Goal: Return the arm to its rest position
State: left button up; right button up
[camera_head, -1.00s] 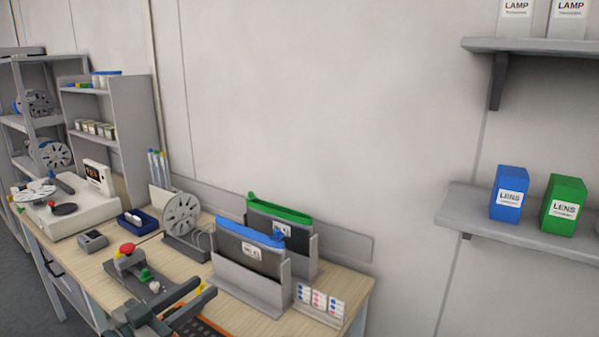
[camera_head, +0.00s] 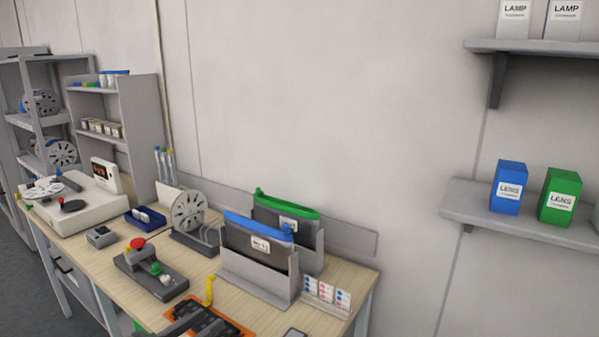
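Only a dark finger of my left gripper (camera_head: 180,324) shows, at the bottom edge, low over the front of the wooden bench (camera_head: 125,296). It overlaps the left part of an orange and black tray (camera_head: 222,327). The rest of this gripper is cut off by the frame, so its opening cannot be judged. I see nothing held in the part that shows. My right gripper is not in view.
A grey fixture with red and green knobs (camera_head: 150,276) stands left of the gripper. Behind are a reel on a stand (camera_head: 188,211) and grey holders with a blue-topped pouch (camera_head: 262,245) and a green-topped pouch (camera_head: 288,209). A yellow upright (camera_head: 209,290) rises near the tray.

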pick_arm(q)
jog(key=s+f+n+g+y, duration=0.2)
jog(key=s+f+g+y, duration=0.3)
jog(key=s+f, duration=1.1)
jog(key=s+a+f+n+g+y, duration=0.1)
jog(key=s+f+g+y, duration=0.15)
jog(key=s+f, duration=0.45)
jog(key=s+a+f+n+g+y, duration=0.1)
jog(key=s+f+g, duration=0.25)
jog(key=s, duration=0.75)
notch_tip(320, 180, down, 29)
jog(key=s+g, duration=0.1)
jog(key=s+a+f, duration=0.1)
jog(key=s+f, duration=0.7)
jog(key=s, duration=0.1)
jog(key=s+a+f+g, duration=0.1)
jog(key=s+a+f, duration=0.1)
jog(key=s+f, duration=0.7)
jog(key=shift+a, duration=0.25)
jog(key=shift+f, duration=0.1)
